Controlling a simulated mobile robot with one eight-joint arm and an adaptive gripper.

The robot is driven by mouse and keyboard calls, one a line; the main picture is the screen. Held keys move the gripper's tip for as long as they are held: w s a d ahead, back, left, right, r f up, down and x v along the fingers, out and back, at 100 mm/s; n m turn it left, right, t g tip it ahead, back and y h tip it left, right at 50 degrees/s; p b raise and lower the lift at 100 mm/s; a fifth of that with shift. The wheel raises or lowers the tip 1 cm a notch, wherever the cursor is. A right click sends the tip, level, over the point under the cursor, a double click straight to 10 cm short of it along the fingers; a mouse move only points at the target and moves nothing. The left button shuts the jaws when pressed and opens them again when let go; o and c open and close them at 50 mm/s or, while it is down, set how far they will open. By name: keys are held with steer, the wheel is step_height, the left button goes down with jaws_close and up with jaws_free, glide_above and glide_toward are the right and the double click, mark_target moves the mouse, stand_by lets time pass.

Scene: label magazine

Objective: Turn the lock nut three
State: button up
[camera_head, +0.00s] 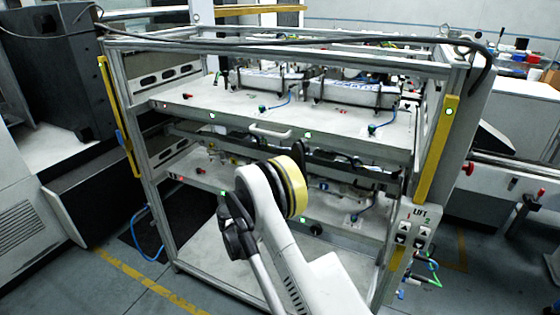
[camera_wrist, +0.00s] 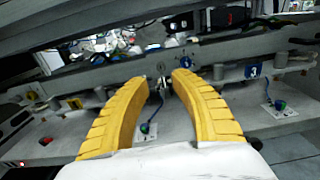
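My gripper (camera_wrist: 158,80) shows in the wrist view as two yellow ribbed fingers, spread apart with a clear gap and nothing held. A small metal fitting (camera_wrist: 163,72) shows in the gap near the fingertips; I cannot tell whether it is a lock nut. A blue label with a white 3 (camera_wrist: 253,71) is on the rail to the right of the right finger. A round metal part (camera_wrist: 281,61) sits just right of this label. Which part is lock nut three is not clear. In the head view my arm reaches to the rack's lower level, and the fingers cannot be made out clearly.
A green-topped knob with a blue tube (camera_wrist: 145,128) is on the shelf plate between the fingers. Another such knob (camera_wrist: 280,104) is at right. The metal rack (camera_head: 455,75) has frame posts and an upper shelf (camera_head: 235,110) above my arm. A lift switch panel (camera_head: 412,227) is at its right.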

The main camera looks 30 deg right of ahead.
steer(key=b+x, duration=0.2)
steer(key=x, duration=0.8)
steer(key=shift+w+d, duration=0.25)
steer(key=shift+d, duration=0.05)
steer(key=shift+c, duration=0.4)
jaws_close()
